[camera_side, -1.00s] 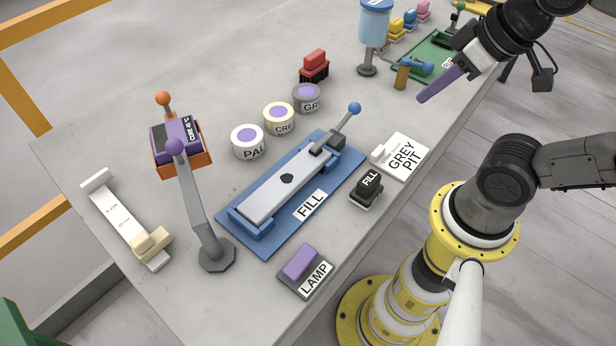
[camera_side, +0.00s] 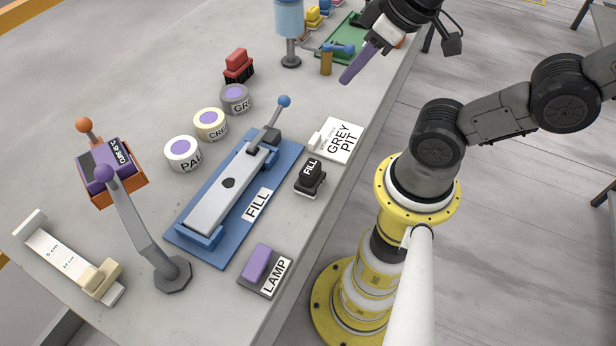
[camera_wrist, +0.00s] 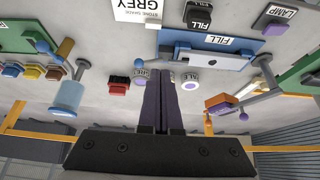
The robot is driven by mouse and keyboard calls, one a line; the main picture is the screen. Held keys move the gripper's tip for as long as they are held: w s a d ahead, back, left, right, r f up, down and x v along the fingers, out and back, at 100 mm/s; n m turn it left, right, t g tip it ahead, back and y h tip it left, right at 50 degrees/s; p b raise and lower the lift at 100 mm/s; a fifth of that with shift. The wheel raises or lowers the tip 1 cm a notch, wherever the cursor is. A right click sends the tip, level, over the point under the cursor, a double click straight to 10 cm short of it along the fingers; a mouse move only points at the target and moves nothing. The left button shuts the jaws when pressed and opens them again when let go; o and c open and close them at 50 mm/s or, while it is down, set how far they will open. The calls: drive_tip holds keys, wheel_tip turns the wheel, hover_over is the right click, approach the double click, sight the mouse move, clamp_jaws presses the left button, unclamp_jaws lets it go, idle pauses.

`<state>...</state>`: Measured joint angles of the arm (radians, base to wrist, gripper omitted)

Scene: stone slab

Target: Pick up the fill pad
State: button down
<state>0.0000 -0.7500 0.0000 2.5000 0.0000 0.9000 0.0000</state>
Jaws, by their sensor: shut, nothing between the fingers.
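The black pad marked FILL (camera_side: 309,177) sits on the slab at its right edge, beside the blue plate and below the GREY PIT card. In the wrist view, a black pad marked FILL (camera_wrist: 198,14) shows at the top. My gripper (camera_side: 344,81) has long purple fingers. It is shut and empty, in the air above the far right part of the slab, beyond the GREY PIT card and well apart from the pad. In the wrist view its fingers (camera_wrist: 158,75) lie together.
A blue plate marked FILL (camera_side: 285,160) carries a grey bar and lever. The GREY PIT card (camera_side: 337,138) and purple LAMP pad (camera_side: 257,262) flank the black pad. Round pots, a red block (camera_side: 239,66), and a blue cylinder on a stand (camera_side: 289,18) stand farther back.

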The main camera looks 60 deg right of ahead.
idle(0.3)
drive_tip(key=shift+c, duration=0.6)
unclamp_jaws()
drive_tip(key=n+g+y, duration=0.1)
drive_tip(key=n+g, duration=0.4)
drive_tip(key=n, duration=1.2)
approach(311, 166)
drive_tip(key=shift+n+g, duration=0.3)
drive_tip(key=shift+n, duration=0.2)
wheel_tip(311, 166, down, 6)
drive_tip(key=shift+w+a+f, duration=0.1)
drive_tip(key=shift+a+f, duration=0.1)
drive_tip(key=shift+w+a+f, duration=0.1)
drive_tip(key=shift+a+f, duration=0.1)
drive_tip(key=shift+f, duration=1.3)
drive_tip(key=shift+w+a+f, duration=0.1)
drive_tip(key=shift+a+f, duration=0.1)
drive_tip(key=shift+f, duration=1.3)
